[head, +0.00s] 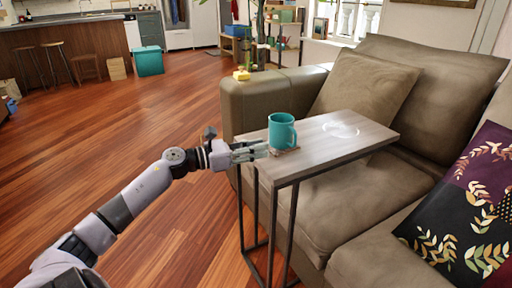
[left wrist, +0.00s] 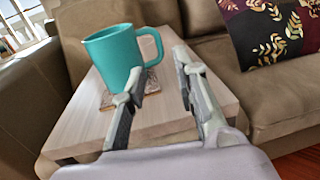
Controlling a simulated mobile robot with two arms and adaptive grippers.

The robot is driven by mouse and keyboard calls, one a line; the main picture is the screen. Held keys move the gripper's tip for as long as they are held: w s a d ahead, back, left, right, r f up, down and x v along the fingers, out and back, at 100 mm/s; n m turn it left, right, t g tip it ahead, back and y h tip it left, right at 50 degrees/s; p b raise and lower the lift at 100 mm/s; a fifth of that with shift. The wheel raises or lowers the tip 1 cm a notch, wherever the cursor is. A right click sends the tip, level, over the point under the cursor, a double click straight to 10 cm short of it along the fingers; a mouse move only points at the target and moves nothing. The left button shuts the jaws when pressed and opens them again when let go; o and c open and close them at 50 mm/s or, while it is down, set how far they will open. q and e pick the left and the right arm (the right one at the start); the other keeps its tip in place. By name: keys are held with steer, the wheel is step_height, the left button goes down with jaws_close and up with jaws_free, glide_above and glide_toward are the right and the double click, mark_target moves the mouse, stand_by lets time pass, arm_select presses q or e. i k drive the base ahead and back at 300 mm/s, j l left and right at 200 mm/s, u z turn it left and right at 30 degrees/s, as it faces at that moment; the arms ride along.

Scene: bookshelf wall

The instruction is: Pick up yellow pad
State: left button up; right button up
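A small yellow object (head: 241,75), which looks like the yellow pad, sits on top of the sofa's left arm in the head view. It is too small there to make out in detail, and I do not see it in the left wrist view. My left gripper (head: 260,150) is at the near left edge of the side table, nearer to me than the yellow object and well apart from it. In the left wrist view my left gripper (left wrist: 160,72) has its fingers spread with nothing between them. My right gripper is not in view.
A teal mug (head: 281,131) stands on the wooden side table (head: 340,138), close to my left gripper; the mug also shows in the left wrist view (left wrist: 113,55), on a coaster (left wrist: 150,84). The brown sofa (head: 300,212) is behind and right. Wooden floor on the left is clear.

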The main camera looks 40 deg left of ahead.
mark_target(239, 75)
steer(key=u, duration=1.35)
